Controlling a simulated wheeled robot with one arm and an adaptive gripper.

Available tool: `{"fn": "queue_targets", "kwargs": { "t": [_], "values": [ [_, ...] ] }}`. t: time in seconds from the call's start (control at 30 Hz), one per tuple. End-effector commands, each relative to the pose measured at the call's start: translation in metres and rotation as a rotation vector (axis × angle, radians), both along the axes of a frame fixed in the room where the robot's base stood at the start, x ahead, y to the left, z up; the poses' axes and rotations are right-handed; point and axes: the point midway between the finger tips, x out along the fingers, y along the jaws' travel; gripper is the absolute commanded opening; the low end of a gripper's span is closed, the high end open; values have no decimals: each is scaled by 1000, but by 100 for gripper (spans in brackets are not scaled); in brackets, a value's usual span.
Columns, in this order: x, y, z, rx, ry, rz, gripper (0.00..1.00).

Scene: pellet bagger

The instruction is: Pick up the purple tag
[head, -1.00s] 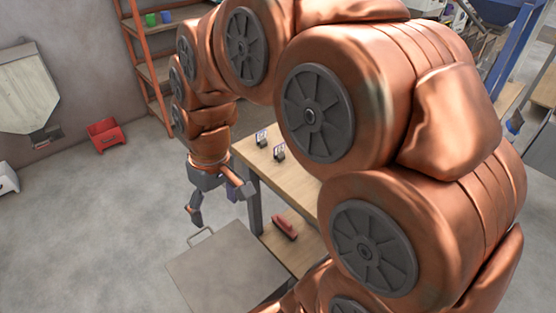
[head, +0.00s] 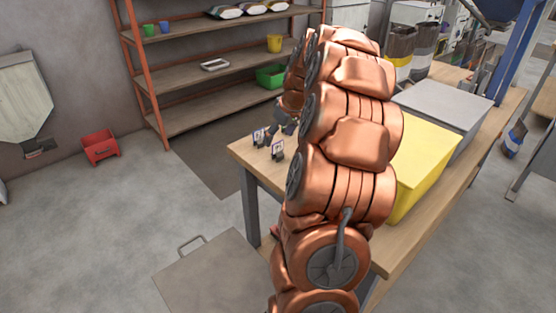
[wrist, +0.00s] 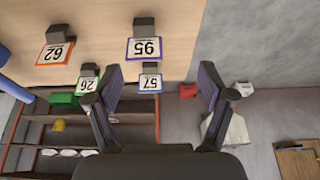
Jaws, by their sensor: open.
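The purple tag (wrist: 144,48) is a white card with a purple border and the number 95, attached to a dark block on the wooden table. In the wrist view it is ahead of my gripper (wrist: 162,70), left of the midpoint between the fingers. The fingers are open with nothing held between them. In the head view my gripper (head: 286,122) is over the table corner, partly hidden by my arm.
Near the purple tag stand an orange-bordered 62 tag (wrist: 55,54), a green-bordered 26 tag (wrist: 88,84) and a blue-bordered 57 tag (wrist: 151,82). A yellow box (head: 418,170) and a grey box (head: 445,110) stand farther along the table. A shelf rack (head: 205,72) stands behind.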

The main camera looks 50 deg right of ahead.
Motion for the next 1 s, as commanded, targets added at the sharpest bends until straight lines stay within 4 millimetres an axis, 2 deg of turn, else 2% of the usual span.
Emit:
{"fn": "queue_targets", "kwargs": {
  "t": [0.1,0.2,0.63,0.9,1.0],
  "values": [
    [-3,-16,-6,-10,-8,-12,81],
    [-2,-20,-10,-14,-9,-13,81],
    [12,-21,-41,-12,-7,-13,81],
    [26,-23,-73,-10,-5,-11,81],
    [28,-24,-78,-12,-8,-13,81]
  ]
}}
